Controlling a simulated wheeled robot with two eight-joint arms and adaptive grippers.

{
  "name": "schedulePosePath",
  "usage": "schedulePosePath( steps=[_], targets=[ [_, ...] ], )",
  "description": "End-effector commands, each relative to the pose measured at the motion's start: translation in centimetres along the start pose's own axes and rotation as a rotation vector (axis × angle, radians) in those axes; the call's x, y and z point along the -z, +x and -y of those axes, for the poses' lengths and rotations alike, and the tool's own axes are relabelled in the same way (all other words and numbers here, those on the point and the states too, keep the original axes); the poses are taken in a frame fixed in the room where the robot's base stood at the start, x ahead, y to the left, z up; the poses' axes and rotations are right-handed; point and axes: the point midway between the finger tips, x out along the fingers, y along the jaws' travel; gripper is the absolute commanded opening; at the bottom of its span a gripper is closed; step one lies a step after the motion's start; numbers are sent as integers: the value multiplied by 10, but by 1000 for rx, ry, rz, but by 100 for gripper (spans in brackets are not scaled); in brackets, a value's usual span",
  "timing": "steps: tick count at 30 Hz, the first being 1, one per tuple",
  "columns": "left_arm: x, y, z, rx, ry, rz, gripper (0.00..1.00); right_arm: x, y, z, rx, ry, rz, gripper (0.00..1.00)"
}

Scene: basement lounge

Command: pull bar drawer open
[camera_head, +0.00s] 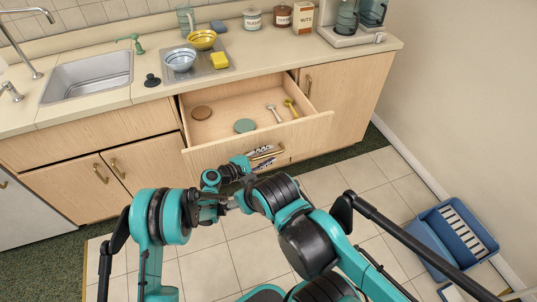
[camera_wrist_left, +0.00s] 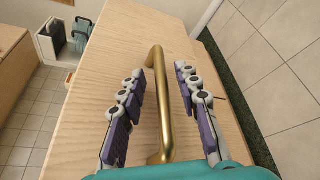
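The bar drawer (camera_head: 258,143) is a light wood drawer under the counter, standing pulled out with its inside showing. Inside are a brown disc (camera_head: 202,112), a green disc (camera_head: 245,125), a silver tool (camera_head: 275,113) and a yellow tool (camera_head: 291,108). Its brass bar handle (camera_wrist_left: 163,105) runs between the fingers of my left gripper (camera_wrist_left: 160,72) in the left wrist view. The fingers are apart, with a gap to the handle on both sides. In the head view my left gripper (camera_head: 264,158) is at the drawer front.
Closed cabinets (camera_head: 95,175) flank the drawer. A blue crate (camera_head: 455,235) stands at the right wall. Tiled floor is clear before the drawer.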

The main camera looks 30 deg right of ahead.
Motion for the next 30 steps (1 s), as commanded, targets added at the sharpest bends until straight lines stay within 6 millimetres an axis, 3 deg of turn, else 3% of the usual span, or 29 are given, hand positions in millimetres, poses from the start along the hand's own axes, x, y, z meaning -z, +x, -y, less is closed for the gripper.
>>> schedulePosePath(
  steps=[15, 21, 30],
  targets=[
    [0, -101, -2, -2, 0, -2, 32, 0, 0, 0, 0, 0, 0, 73],
    [-1, -114, -1, -2, 0, 0, 32, 0, 0, 0, 0, 0, 0, 73],
    [-1, -115, -1, -1, 0, 0, 32, 1, -1, 0, 0, 0, 0, 73]
  ],
)
